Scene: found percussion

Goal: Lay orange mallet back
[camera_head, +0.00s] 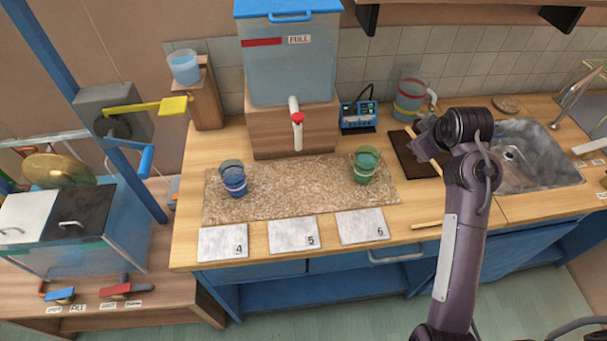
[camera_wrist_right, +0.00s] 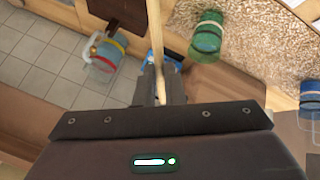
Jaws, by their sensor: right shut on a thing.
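My right gripper (camera_head: 424,140) is above the right part of the counter, near the dark brown board (camera_head: 408,158). In the right wrist view, the gripper (camera_wrist_right: 161,72) is shut on a pale wooden stick (camera_wrist_right: 155,32), which fits the orange mallet's handle. The stick runs up out of the picture, and no orange head shows. In the head view, a thin wooden stick (camera_head: 426,225) shows near the counter's front edge, ending at my right arm. I cannot tell whether it is the same stick. My left gripper is not in view.
Green cups (camera_head: 365,165) and blue cups (camera_head: 233,178) stand on a speckled mat (camera_head: 298,190). A banded pitcher (camera_head: 410,98) and a blue device (camera_head: 358,115) stand behind the board. A sink (camera_head: 535,155) lies right. Numbered cards (camera_head: 292,235) line the front.

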